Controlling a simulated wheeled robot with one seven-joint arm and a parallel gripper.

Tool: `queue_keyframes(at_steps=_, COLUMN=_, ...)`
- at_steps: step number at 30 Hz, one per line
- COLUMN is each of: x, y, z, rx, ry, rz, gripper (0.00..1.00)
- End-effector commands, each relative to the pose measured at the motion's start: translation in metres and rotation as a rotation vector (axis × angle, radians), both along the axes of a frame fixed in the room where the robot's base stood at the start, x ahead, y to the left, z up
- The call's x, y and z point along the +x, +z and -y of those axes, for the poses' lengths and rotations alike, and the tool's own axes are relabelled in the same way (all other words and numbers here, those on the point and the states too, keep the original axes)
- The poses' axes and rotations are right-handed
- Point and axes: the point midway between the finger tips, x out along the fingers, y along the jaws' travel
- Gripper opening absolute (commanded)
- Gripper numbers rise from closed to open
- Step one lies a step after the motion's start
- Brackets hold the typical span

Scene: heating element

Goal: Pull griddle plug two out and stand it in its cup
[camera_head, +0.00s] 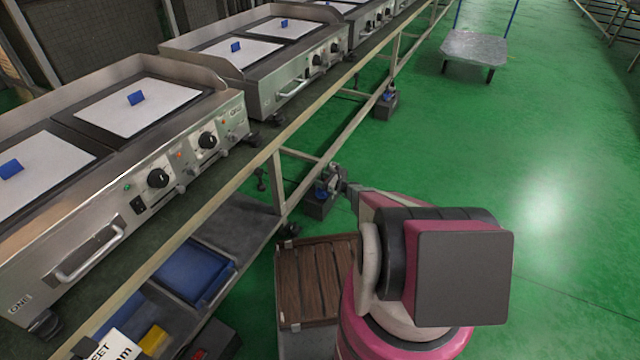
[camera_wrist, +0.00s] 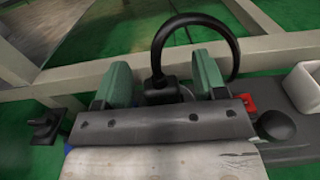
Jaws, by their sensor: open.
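A black plug (camera_wrist: 160,92) with a black cable looping up from it shows in the wrist view. My gripper (camera_wrist: 162,82) is open, with one green finger on each side of the plug. Whether the fingers touch it I cannot tell, and its lower part is hidden behind the gripper. A white cup (camera_wrist: 304,88) is at the right edge of the wrist view, apart from my gripper. In the head view my gripper (camera_head: 334,182) reaches low beside the bench leg, at a dark box (camera_head: 318,208); the plug is too small to make out there.
A pale frame rail (camera_wrist: 80,78) runs behind the plug. A red switch (camera_wrist: 250,103) and a dark round knob (camera_wrist: 276,125) are to the right of the fingers. Griddles (camera_head: 160,105) stand on the bench above. Green floor (camera_head: 540,160) is open to the right.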

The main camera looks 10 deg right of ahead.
Motion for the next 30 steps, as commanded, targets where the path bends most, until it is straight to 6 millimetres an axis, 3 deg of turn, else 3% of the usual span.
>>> queue_keyframes(at_steps=10, x=0.0054, y=-0.0003, z=-0.0072, rx=0.0, ry=-0.004, rz=0.0, gripper=0.65)
queue_keyframes(at_steps=15, x=0.0054, y=-0.0002, z=-0.0071, rx=0.0, ry=-0.003, rz=0.0, gripper=0.11)
queue_keyframes(at_steps=30, x=0.0049, y=0.0053, z=-0.0071, rx=-0.001, ry=-0.003, rz=0.001, gripper=0.11)
